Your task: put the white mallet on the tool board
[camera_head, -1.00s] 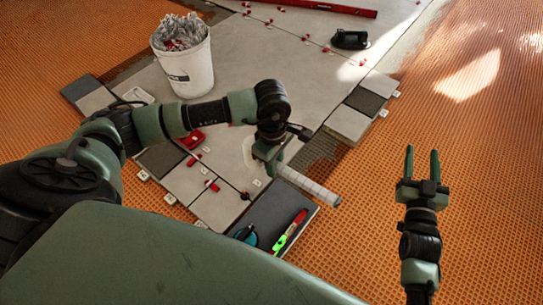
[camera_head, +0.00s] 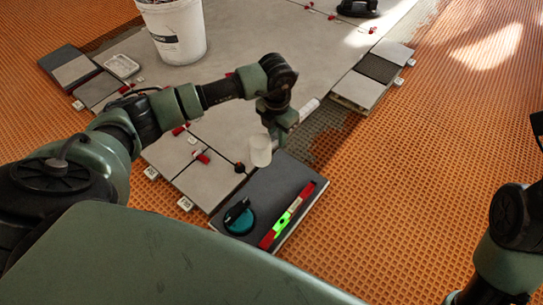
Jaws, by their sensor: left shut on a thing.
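The white mallet is held in my left gripper (camera_head: 281,124), which is shut on it. Its pale head (camera_head: 260,151) hangs to the lower left of the fingers, and its light handle end (camera_head: 309,108) sticks out to the upper right. The middle of it is hidden by the gripper. The tool board (camera_head: 270,180) is the dark grey slab just below the mallet head. A teal and black round tool (camera_head: 239,217) and a red and bright green tool (camera_head: 287,216) lie on it. My right arm is at the right edge, its gripper mostly cut off.
A white bucket (camera_head: 178,35) stands on the grey tiles at the upper left. Red and white levelling clips (camera_head: 201,156) sit along the tile joints. A black tool (camera_head: 358,8) lies at the top. Orange matting (camera_head: 430,150) is clear to the right.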

